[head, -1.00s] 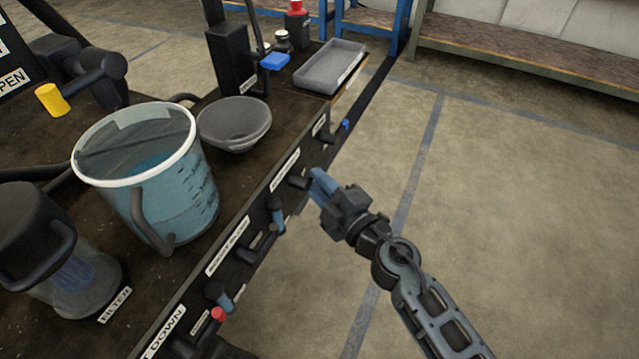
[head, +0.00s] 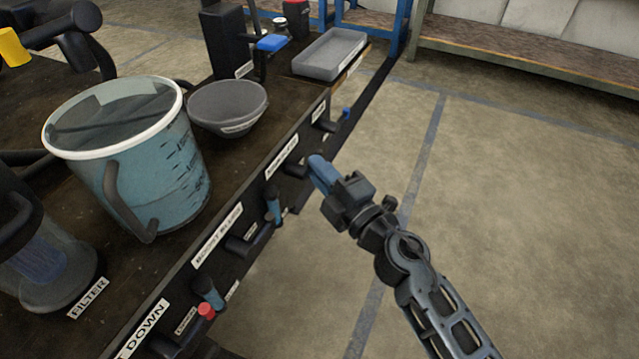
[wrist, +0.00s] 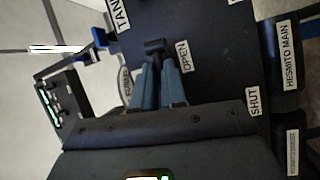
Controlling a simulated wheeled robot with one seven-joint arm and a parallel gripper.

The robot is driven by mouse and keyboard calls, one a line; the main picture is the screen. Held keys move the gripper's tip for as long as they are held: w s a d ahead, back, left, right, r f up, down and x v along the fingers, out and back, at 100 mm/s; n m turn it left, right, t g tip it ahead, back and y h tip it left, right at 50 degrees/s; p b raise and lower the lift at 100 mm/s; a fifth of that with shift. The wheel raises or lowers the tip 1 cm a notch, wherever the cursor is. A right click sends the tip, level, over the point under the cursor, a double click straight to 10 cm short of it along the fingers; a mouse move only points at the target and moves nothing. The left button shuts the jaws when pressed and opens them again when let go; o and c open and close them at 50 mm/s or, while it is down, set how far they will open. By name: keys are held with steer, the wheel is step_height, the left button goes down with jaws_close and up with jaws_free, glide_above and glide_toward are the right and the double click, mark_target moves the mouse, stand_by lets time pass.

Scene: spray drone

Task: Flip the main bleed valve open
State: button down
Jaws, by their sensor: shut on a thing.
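My gripper (wrist: 158,72) has its blue fingers shut on a small black handle (wrist: 153,46), which I take to be the main bleed valve's lever. The handle shows between and just beyond the fingertips in the wrist view. An OPEN label (wrist: 184,57) is close to the right of the fingers, and a SHUT label (wrist: 253,101) is farther right. In the head view my gripper (head: 320,172) is at the dark front panel (head: 205,262), beside the bench edge. The fingers hide most of the held handle there, and its exact angle is unclear.
Other valve handles line the panel, including a blue one (head: 273,206) and one with a red tip (head: 206,310). A bucket of blue liquid (head: 150,185), a grey bowl (head: 228,105) and a grey tray (head: 330,54) stand on the bench. The floor to the right is clear.

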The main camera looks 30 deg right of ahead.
steer(key=shift+r+n+t+y+b, duration=0.1)
steer(key=shift+n+t+y+b, duration=0.2)
steer(key=shift+n+b, duration=0.65)
steer(key=c, duration=1.2)
jaws_free()
steer(key=shift+b+v, duration=0.45)
steer(key=shift+v, duration=3.4)
steer(key=shift+s, duration=0.1)
